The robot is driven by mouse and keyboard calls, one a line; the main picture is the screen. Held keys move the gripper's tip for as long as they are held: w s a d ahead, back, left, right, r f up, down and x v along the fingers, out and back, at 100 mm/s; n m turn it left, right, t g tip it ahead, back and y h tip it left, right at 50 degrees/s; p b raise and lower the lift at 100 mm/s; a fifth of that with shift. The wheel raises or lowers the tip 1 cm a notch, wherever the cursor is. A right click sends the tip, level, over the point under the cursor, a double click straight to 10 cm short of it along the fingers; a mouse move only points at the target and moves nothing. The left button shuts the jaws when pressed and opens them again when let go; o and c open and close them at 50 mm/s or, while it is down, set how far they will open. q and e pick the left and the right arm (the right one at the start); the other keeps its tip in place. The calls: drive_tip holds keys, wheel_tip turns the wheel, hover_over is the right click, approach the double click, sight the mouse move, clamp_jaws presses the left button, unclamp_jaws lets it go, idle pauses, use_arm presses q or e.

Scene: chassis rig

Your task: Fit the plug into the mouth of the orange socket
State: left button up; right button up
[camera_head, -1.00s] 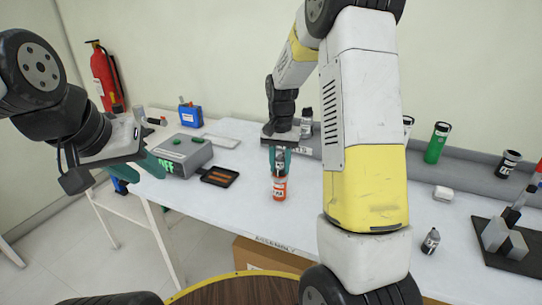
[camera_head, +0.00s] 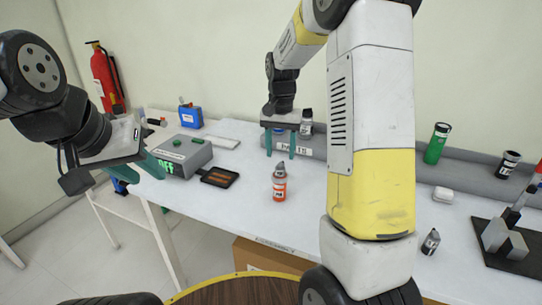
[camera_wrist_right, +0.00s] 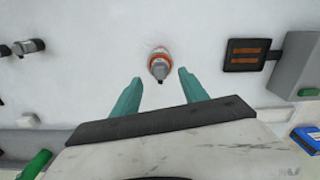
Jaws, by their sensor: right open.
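The orange socket (camera_head: 279,192) stands upright on the white table, with an orange and white body. The grey plug (camera_head: 279,170) sits at its mouth, roughly in line with it; how deep it is cannot be told. In the right wrist view the plug (camera_wrist_right: 159,71) covers much of the socket (camera_wrist_right: 158,53). My right gripper (camera_head: 281,152) is open and empty, behind and above the plug; in the wrist view its fingertips (camera_wrist_right: 159,78) are spread either side of the plug, clear of it. My left gripper (camera_head: 138,168) looks open and empty, far left by the table edge.
A grey box with green buttons (camera_head: 180,155) and a black tray (camera_head: 219,177) stand left of the socket. A small dark bottle (camera_head: 430,241) and a black fixture (camera_head: 503,250) are at right. The table around the socket is clear.

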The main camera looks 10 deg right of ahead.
sight(280, 167)
wheel_tip(280, 167, up, 7)
drive_tip(key=s+r+n+t+y, duration=0.1)
drive_tip(key=s+r+n+t, duration=0.15)
drive_tip(key=s+r, duration=0.65)
drive_tip(key=s+a+f+n+t, duration=0.1)
drive_tip(key=s+t, duration=0.1)
drive_tip(key=s, duration=0.5)
drive_tip(key=s+a+f+n+t+y, duration=0.1)
drive_tip(key=s+f+n, duration=0.1)
drive_tip(key=s, duration=0.6)
drive_tip(key=shift+t, duration=0.35)
